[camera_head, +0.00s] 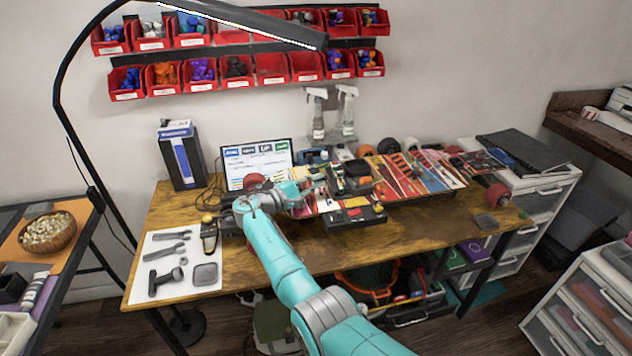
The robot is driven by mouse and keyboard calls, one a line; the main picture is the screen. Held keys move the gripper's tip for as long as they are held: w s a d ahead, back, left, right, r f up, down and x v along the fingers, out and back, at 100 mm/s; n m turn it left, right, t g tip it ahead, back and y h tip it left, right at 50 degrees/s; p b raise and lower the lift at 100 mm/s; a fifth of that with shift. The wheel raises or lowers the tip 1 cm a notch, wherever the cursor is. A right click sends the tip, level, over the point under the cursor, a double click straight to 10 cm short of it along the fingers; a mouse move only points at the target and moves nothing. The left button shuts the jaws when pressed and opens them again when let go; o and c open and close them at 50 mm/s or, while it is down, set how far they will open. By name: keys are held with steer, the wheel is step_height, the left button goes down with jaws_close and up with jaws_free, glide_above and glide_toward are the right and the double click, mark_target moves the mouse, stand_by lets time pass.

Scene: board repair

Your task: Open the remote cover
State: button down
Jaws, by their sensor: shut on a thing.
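A white mat (150,288) with wrenches and a drill-like tool lies at the front left. A monitor (258,162) and two spray bottles (347,112) stand behind. A lamp's arm (62,60) arches over the left. The table's front right is mostly clear.

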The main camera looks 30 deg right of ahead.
steer(key=c, duration=1.2)
jaws_free()
steer(key=a, duration=0.8)
steer(key=s+a, duration=0.1)
steer(key=a, duration=0.3)
steer(key=shift+f, duration=0.25)
